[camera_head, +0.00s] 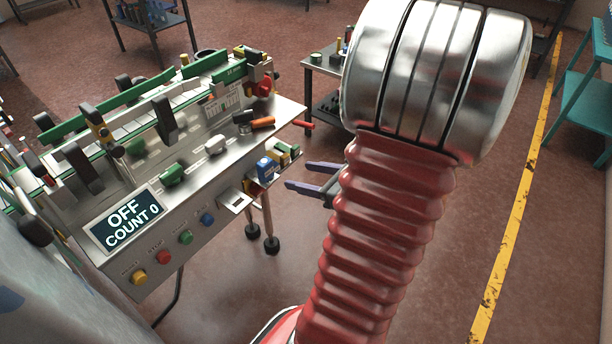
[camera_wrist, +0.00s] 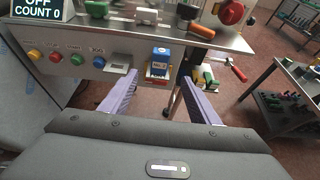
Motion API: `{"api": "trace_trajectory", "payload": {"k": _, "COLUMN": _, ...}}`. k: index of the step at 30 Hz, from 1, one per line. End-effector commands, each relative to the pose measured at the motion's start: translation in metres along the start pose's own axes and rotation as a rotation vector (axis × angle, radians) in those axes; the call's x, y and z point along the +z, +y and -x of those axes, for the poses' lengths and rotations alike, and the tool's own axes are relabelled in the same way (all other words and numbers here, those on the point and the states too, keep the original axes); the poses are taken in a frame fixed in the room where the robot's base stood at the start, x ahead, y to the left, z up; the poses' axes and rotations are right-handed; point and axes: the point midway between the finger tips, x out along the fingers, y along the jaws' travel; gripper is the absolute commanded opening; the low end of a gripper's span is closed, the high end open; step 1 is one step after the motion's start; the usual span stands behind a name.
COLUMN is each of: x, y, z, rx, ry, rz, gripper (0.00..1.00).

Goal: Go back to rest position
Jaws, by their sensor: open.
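My gripper (camera_head: 308,178) shows in the head view to the right of the machine's front, partly hidden behind my arm. In the wrist view my gripper (camera_wrist: 158,100) is open, its two purple fingers apart with nothing between them. Beyond the fingertips is a blue block (camera_wrist: 161,56) at the machine's front edge; it also shows in the head view (camera_head: 267,168). The fingers are apart from the block. My red ribbed arm and its silver joint fill the middle right of the head view.
The metal machine (camera_head: 150,215) has a display reading "OFF COUNT 0" (camera_head: 127,217) and several coloured buttons. A small table (camera_head: 322,68) stands behind. A teal shelf (camera_head: 585,95) is at the right, past a yellow floor line (camera_head: 520,190). The floor between is clear.

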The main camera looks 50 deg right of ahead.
Motion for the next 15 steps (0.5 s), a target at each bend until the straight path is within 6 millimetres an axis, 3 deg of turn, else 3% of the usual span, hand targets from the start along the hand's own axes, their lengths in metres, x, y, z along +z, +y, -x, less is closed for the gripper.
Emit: {"api": "trace_trajectory", "payload": {"k": 15, "x": 0.0016, "y": 0.0031, "z": -0.0018, "rx": 0.010, "ry": 0.003, "rz": 0.013, "gripper": 0.56}}
